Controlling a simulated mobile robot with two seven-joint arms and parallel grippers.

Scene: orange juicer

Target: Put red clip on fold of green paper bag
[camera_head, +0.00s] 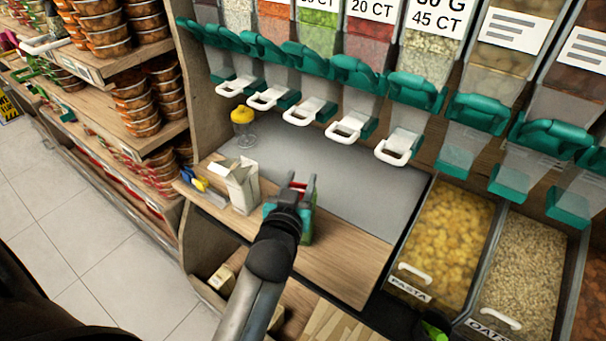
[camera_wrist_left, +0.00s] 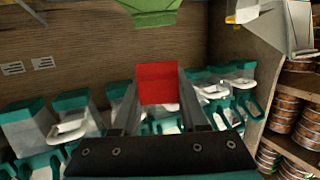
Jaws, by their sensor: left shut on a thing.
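My left gripper (camera_head: 296,188) is over the wooden counter, shut on the red clip (camera_head: 299,185). The clip also shows in the left wrist view (camera_wrist_left: 158,83), as a red block between the fingers. The green paper bag (camera_head: 306,225) stands on the counter beside and partly behind my gripper, which hides much of it. Part of the green bag shows at the top of the left wrist view (camera_wrist_left: 152,12), apart from the clip. The bag's fold cannot be made out clearly.
A white paper bag (camera_head: 238,186) stands left of the green one. Blue and yellow items (camera_head: 206,190) lie at the counter's left end. A yellow-capped container (camera_head: 243,126) stands at the back. Dispensers with white handles (camera_head: 350,127) overhang the grey mat (camera_head: 365,195). Food bins (camera_head: 445,235) are right.

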